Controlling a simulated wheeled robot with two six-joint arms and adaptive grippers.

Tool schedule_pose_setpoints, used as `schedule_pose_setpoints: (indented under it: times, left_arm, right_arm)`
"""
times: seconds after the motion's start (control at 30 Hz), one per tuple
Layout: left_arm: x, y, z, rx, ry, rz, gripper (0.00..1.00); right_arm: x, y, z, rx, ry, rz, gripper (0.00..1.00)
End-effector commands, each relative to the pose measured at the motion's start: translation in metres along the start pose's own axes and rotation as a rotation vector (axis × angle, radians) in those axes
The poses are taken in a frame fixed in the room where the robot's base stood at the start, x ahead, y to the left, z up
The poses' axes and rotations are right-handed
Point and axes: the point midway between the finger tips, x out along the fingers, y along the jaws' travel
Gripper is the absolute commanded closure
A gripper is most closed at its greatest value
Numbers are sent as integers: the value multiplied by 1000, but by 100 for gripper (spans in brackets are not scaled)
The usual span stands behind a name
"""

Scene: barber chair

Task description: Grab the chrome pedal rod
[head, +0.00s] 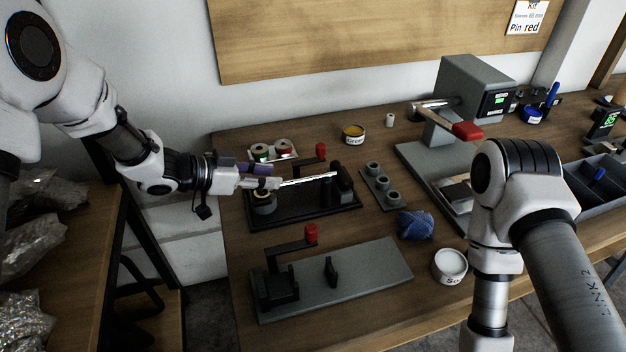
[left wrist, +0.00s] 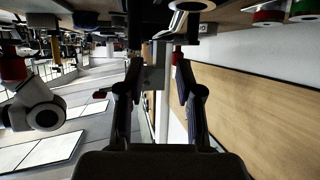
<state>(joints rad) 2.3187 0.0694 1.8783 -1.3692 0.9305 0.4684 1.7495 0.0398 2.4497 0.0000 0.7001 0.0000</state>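A thin, bright metal rod (head: 310,179), which looks like the chrome pedal rod, runs over the black fixture (head: 318,213) in the head view. Its right end is near an upright black block on that fixture. My left gripper (head: 272,183) is at the rod's left end, just above the fixture; whether they touch I cannot tell. In the left wrist view the two fingers of my left gripper (left wrist: 157,65) stand apart with nothing clearly between them. I cannot make out the rod there. My right arm shows at the right, but its gripper is out of view.
A grey fixture (head: 362,276) with a red-tipped lever lies in front. Green and red spools (head: 272,151) stand behind the black fixture. A grey cup block (head: 381,186), blue yarn ball (head: 414,225), white tub (head: 450,265) and grey press (head: 472,90) stand to the right.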

Motion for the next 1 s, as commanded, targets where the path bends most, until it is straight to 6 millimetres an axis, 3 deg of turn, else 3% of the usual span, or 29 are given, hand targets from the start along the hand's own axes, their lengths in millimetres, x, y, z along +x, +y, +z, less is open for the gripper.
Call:
schedule_pose_setpoints:
  times: [0.1,0.37,0.63,0.87,1.0]
  left_arm:
    - [7,0,13,0,0,0,64]
    - [35,0,12,2,-2,2,64]
    - [79,0,11,2,-1,1,64]
    - [84,0,11,0,0,0,64]
    - [84,0,11,0,0,0,100]
  right_arm:
    - [15,0,0,0,0,0,22]
    - [14,0,0,0,0,0,22]
    - [14,0,0,0,0,0,22]
    - [14,0,0,0,0,0,22]
    - [14,0,0,0,0,0,22]
